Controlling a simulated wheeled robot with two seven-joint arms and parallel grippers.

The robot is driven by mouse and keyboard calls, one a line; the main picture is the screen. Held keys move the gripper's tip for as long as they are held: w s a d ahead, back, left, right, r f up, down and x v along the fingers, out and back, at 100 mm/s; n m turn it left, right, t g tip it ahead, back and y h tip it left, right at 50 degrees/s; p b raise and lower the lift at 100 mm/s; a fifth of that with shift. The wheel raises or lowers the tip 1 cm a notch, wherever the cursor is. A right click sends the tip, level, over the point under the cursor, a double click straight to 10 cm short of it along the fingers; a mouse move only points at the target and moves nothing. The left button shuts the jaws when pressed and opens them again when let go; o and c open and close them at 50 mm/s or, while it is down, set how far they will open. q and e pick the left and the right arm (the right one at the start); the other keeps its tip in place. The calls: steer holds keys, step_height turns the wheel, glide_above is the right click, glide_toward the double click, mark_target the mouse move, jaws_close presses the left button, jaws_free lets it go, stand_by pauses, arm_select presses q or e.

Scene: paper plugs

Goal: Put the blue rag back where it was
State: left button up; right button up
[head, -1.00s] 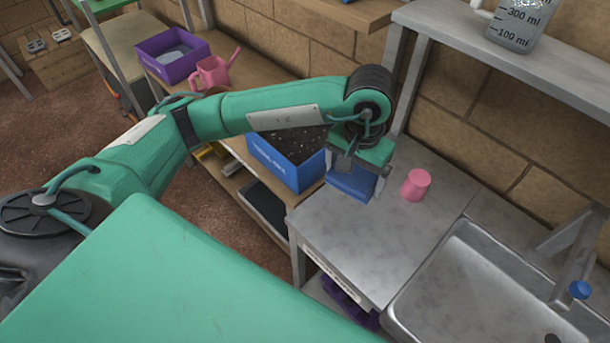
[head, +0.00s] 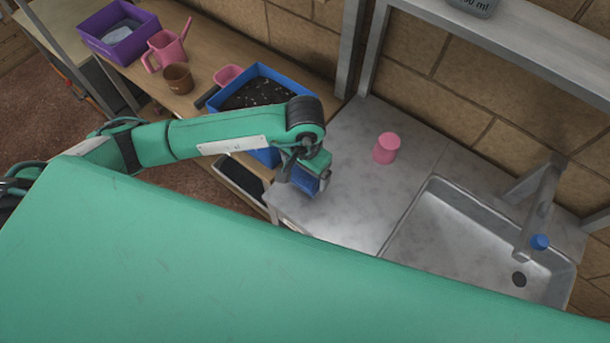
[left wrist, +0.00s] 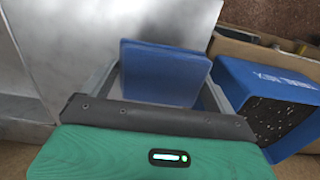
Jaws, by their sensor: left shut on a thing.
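The blue rag (left wrist: 165,73) is a folded blue pad between the fingers of my left gripper in the left wrist view. My left gripper (head: 306,186) is shut on it. In the head view the rag (head: 304,178) shows just below the gripper, over the left edge of the grey metal counter (head: 335,210). I cannot tell whether the rag touches the counter. My right gripper is not in view.
A pink cup (head: 386,148) stands on the counter, left of the sink (head: 470,235). A blue box of soil (head: 270,68) stands on the wooden bench to the left, with a brown pot (head: 176,78), a pink watering can (head: 168,44) and a purple box (head: 117,32). The counter's middle is clear.

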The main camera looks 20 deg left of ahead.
mark_target(305, 182)
arm_select(q)
step_height(305, 182, down, 2)
steer(key=shift+f, duration=0.15)
step_height(305, 182, down, 3)
steer(key=shift+f+p, duration=0.1)
steer(key=shift+p, duration=0.6)
steer(key=shift+f, duration=0.1)
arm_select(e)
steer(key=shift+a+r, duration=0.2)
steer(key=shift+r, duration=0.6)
arm_select(q)
steer(key=shift+f+b, duration=0.25)
steer(key=shift+b, duration=0.1)
steer(key=o, duration=0.6)
steer(key=shift+r, duration=0.1)
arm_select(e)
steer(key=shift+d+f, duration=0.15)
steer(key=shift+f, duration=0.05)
arm_select(q)
steer(key=shift+r, duration=0.1)
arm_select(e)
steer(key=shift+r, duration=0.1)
